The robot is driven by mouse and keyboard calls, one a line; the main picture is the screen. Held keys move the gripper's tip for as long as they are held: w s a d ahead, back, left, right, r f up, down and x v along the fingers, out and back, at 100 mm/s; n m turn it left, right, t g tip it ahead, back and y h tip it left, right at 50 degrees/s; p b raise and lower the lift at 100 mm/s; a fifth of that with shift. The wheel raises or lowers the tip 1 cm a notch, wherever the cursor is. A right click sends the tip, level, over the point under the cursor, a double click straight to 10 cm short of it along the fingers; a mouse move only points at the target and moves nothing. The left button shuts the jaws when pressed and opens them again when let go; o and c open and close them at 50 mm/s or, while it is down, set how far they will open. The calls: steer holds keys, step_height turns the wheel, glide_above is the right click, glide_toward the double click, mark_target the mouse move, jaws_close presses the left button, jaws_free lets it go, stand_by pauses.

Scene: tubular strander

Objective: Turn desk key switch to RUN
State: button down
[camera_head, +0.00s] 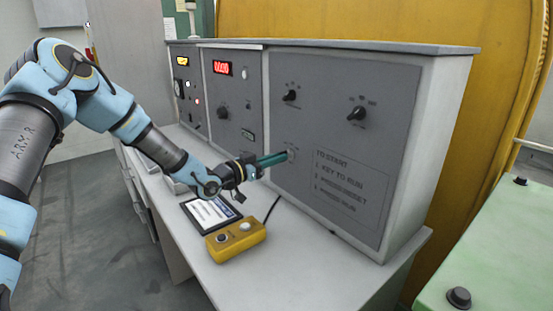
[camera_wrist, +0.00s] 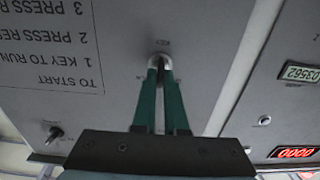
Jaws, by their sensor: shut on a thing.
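The desk key switch (camera_wrist: 160,66) is on the grey panel, above the desk top and left of the printed start steps in the head view. It shows as a small dark key in a light round collar in the wrist view. My gripper (camera_head: 286,156) reaches it from the left, with its green fingers at the panel. In the wrist view my gripper (camera_wrist: 160,70) has both fingertips together on the key. The fingers hide much of the key, and I cannot tell which position it points to.
Two black knobs (camera_head: 290,95) (camera_head: 357,113) sit higher on the panel. A yellow button box (camera_head: 236,240) and a dark tablet (camera_head: 210,213) lie on the desk below my gripper. A green surface (camera_head: 500,260) with black knobs is at the right.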

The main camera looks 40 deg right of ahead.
steer(key=shift+f+m+b, duration=0.15)
steer(key=shift+m+b, duration=0.15)
steer(key=shift+b, duration=0.35)
steer(key=m+b, duration=0.8)
steer(key=b, duration=0.7)
steer(key=shift+s+b, duration=0.1)
steer(key=shift+b, duration=0.3)
steer(key=shift+m, duration=0.3)
steer(key=c, duration=1)
jaws_free()
steer(key=shift+o, duration=0.2)
steer(key=shift+a, duration=0.1)
